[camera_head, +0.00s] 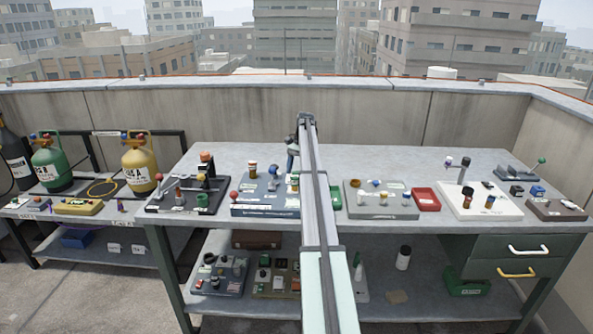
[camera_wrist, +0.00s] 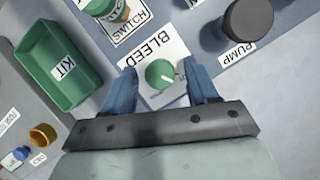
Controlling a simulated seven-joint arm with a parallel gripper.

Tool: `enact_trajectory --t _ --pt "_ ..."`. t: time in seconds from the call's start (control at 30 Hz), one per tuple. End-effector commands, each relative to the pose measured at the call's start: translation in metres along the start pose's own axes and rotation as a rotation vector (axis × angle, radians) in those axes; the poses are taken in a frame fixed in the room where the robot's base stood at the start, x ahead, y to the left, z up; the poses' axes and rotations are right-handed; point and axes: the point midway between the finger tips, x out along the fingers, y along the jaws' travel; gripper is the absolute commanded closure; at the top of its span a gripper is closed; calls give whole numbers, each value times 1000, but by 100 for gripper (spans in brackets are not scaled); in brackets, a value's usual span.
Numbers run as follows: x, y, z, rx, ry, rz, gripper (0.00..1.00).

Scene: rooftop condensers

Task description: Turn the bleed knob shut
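The bleed knob (camera_wrist: 160,74) is a round green knob with a light pointer mark on a white plate, beside a BLEED label (camera_wrist: 153,50) in the wrist view. My gripper (camera_wrist: 161,88) is open, with one blue finger on each side of the knob. A gap shows between each finger and the knob, and the height of the fingertips over the plate is hard to tell. In the head view my gripper (camera_head: 292,158) is over the blue-grey panel (camera_head: 250,208), and my arm hides part of that panel. I cannot make out the knob there.
A green KIT tray (camera_wrist: 24,52) lies to the left. In the head view, a red tray (camera_head: 427,199) and other panels crowd the bench (camera_head: 400,159); its back strip is mostly clear.

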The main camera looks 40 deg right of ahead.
Motion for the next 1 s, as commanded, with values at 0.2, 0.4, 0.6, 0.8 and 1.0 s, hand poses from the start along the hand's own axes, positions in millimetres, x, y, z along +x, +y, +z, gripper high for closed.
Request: enact_trajectory --t 0.2,0.4,0.6,0.8,1.0 --pt "0 0 0 0 -1 0 39" --pt "-4 0 0 0 2 -2 39" --pt "-16 -1 -12 1 8 -6 39" --pt "-30 -2 -44 1 8 -6 39" --pt "-45 -2 -81 2 8 -5 39"
